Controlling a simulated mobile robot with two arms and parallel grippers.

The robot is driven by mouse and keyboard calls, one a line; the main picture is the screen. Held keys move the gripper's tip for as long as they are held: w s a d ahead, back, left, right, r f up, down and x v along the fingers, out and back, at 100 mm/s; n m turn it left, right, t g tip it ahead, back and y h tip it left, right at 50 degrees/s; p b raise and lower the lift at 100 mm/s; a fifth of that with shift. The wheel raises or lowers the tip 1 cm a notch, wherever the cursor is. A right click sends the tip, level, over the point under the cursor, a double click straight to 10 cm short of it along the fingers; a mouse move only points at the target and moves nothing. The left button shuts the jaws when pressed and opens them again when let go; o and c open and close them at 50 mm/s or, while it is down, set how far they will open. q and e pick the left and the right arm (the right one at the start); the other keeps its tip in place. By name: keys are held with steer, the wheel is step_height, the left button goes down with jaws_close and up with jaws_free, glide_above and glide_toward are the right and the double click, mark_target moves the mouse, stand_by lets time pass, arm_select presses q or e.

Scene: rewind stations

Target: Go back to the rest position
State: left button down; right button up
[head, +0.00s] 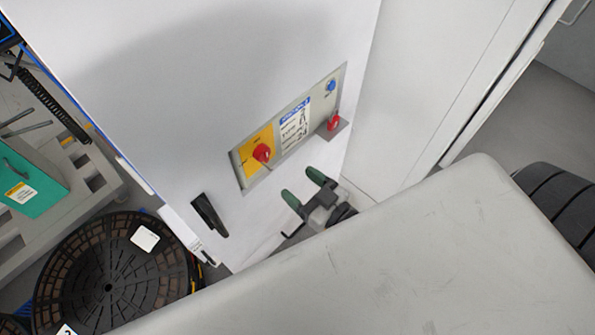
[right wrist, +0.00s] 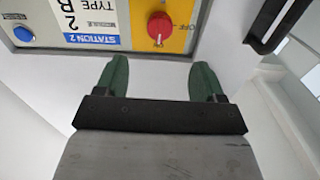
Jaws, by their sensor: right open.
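My right gripper (head: 303,188) is open and empty, with green fingertips, in front of the white cabinet's control panel (head: 240,169). In the right wrist view its two green fingers (right wrist: 160,80) stand apart, with nothing between them. The panel's red rotary switch (head: 263,153) on its yellow plate lies just beyond the fingers; it also shows in the right wrist view (right wrist: 160,27). The fingers appear apart from the switch. My left gripper is not in view.
The white cabinet (head: 190,90) has a black handle (head: 209,215), a blue button (head: 331,86) and a red knob (head: 334,122). A black round reel (head: 110,270) stands at lower left, near a teal box (head: 30,185). Grey floor shows at right (head: 520,110).

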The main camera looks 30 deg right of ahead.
stand_by(0.3)
steer(key=s+d+f+g+h, duration=0.1)
steer(key=s+d+f+g, duration=0.15)
steer(key=f, duration=0.75)
steer(key=s+d+f+g+h, duration=0.1)
steer(key=s+f+g+h, duration=0.15)
steer(key=f, duration=0.65)
steer(key=s+d+f+g+h, duration=0.1)
steer(key=s+d+f+g, duration=0.15)
steer(key=f, duration=0.75)
steer(key=s+f+g+h, duration=0.1)
steer(key=s+f+g, duration=0.3)
steer(key=s, duration=0.6)
steer(key=s+f+m+g, duration=0.1)
steer(key=s+f+g, duration=0.3)
steer(key=s+f, duration=0.5)
steer(key=shift+s+d+h, duration=0.35)
steer(key=shift+s, duration=0.5)
steer(key=shift+g, duration=0.25)
